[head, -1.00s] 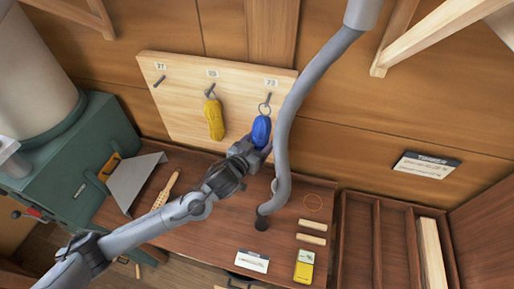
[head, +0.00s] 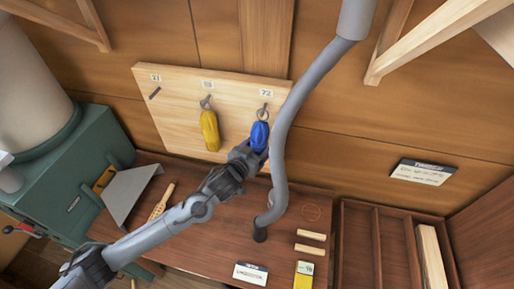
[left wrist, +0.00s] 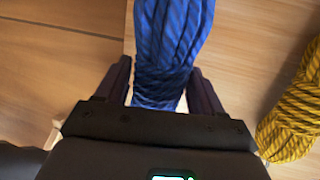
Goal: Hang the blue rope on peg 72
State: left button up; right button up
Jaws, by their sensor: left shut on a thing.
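The blue rope (head: 260,136) is a coiled hank with a ring (head: 262,113) at its top. My left gripper (head: 253,152) is shut on its lower part and holds it upright against the pale peg board (head: 180,122), under the label 72 (head: 266,93). The ring is at peg 72; I cannot tell whether it is around the peg. In the left wrist view the blue rope (left wrist: 172,45) stands between the two fingers (left wrist: 160,88). My right gripper is not in view.
A yellow rope (head: 209,131) hangs on the middle peg, left of the blue one. The peg under 71 (head: 154,93) is bare. A grey bent tube (head: 281,150) runs down to the bench just right of the blue rope. A divided tray (head: 375,250) is at the right.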

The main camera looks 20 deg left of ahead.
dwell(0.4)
pick_arm(q)
jog(key=o, duration=1.3)
jog(key=shift+c, duration=0.2)
